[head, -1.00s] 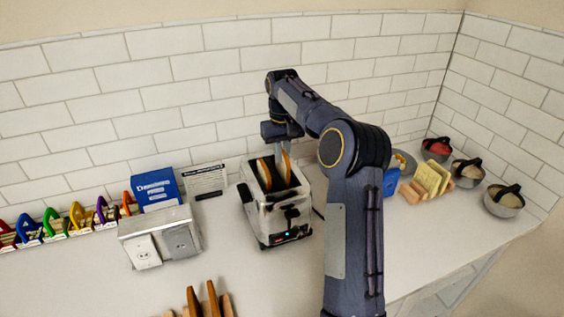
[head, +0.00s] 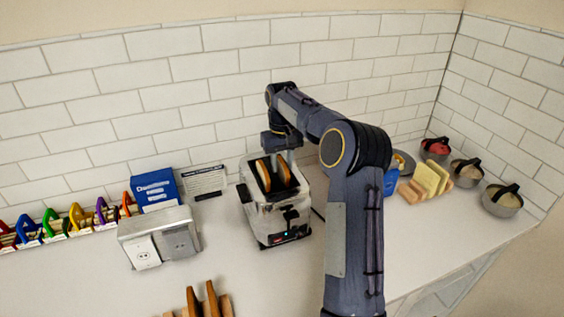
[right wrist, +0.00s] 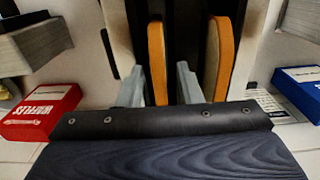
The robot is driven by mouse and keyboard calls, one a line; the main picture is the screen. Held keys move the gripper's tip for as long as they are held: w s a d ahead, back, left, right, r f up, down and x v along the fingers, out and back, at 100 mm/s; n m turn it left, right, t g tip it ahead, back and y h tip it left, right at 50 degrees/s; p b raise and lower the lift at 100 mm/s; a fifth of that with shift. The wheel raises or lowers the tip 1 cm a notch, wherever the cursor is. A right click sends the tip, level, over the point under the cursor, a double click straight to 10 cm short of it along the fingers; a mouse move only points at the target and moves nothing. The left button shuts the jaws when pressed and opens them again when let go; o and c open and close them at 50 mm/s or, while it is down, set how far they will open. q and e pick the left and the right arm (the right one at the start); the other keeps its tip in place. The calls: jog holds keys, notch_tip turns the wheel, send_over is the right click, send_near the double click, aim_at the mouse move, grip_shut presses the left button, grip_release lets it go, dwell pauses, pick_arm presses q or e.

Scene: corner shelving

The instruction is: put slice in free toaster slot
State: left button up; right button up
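The toaster (head: 272,222) stands on the counter against the tiled wall, two bread slices upright in its top. The head view's left slice (head: 262,170) shows at right in the right wrist view (right wrist: 219,60). The head view's right slice (head: 285,173) shows at left in the right wrist view (right wrist: 157,62). My right gripper (head: 282,151) is over the toaster. In the right wrist view its two fingers (right wrist: 158,86) stand either side of that slice, with gaps visible, so it is open around it. The slices' lower parts are hidden inside the toaster. My left gripper is not in view.
A metal outlet box (head: 160,240) and a blue box (head: 155,188) stand left of the toaster. A rack with bread slices (head: 430,180) and several bowls (head: 502,203) stand right. A red box (right wrist: 42,112) is close by. A wooden rack (head: 208,302) is in front.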

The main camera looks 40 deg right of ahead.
notch_tip(320, 180, up, 12)
jog(key=f, duration=0.1)
jog(key=s+a+r+n+t, duration=0.1)
jog(key=s+a+r+t, duration=0.1)
jog(key=s+a+r, duration=0.3)
jog(key=s+a+f+n+t+y, duration=0.1)
jog(key=s+a+y, duration=0.1)
jog(key=s+a, duration=0.7)
jog(key=s+a+f+t+y, duration=0.1)
jog(key=s+a+f, duration=0.4)
jog(key=s, duration=0.3)
jog(key=s+a+f+t, duration=0.1)
jog(key=s+a+f, duration=0.5)
jog(key=s+f, duration=0.2)
jog(key=shift+s+t+y, duration=0.3)
jog(key=shift+s+y, duration=0.1)
jog(key=shift+s, duration=0.05)
